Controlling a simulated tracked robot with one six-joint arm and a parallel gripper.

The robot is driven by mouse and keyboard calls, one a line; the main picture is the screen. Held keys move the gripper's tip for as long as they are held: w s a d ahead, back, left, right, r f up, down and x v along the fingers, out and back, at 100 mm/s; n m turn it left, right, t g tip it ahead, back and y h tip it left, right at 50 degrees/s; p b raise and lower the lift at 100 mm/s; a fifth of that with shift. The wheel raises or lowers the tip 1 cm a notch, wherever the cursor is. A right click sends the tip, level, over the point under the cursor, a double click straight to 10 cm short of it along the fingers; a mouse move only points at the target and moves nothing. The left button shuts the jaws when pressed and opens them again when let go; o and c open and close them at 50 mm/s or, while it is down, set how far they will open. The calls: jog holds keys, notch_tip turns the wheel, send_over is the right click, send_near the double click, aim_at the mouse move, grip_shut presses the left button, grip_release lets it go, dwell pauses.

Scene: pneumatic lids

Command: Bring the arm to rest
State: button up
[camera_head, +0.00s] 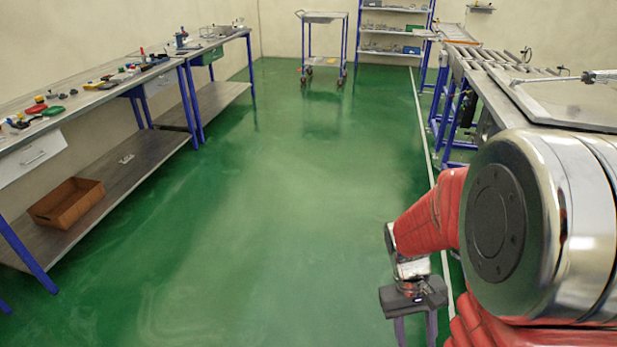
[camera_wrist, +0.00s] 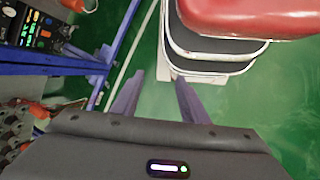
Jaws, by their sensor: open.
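My gripper (camera_head: 416,328) hangs low at the right of the head view, its two grey fingers pointing down over the green floor. The fingers are apart with nothing between them. My red and silver arm fills the right side of that view and hides part of what lies behind it. In the wrist view my gripper (camera_wrist: 156,88) shows its two fingers spread, with floor between and beyond them.
A long workbench (camera_head: 110,85) with many small parts runs along the left. A wooden box (camera_head: 68,203) sits on its lower shelf. A roller conveyor table (camera_head: 500,75) stands at the right. A trolley (camera_head: 322,45) and shelves (camera_head: 392,30) are at the back. The middle floor is clear.

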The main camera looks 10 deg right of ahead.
jog(key=a+r+t, duration=0.5)
jog(key=a+r, duration=0.2)
jog(key=r, duration=0.3)
jog(key=w+a+r+n+t+y, duration=0.1)
jog(key=a+r+t, duration=0.3)
jog(key=a+r, duration=0.3)
notch_tip(320, 180, up, 4)
jog(key=shift+w+f+t+y, duration=0.2)
jog(key=shift+w+t+y, duration=0.1)
jog(key=shift+t, duration=0.1)
jog(key=shift+s, duration=0.1)
jog(key=shift+c, duration=0.2)
jog(key=shift+c, duration=0.8)
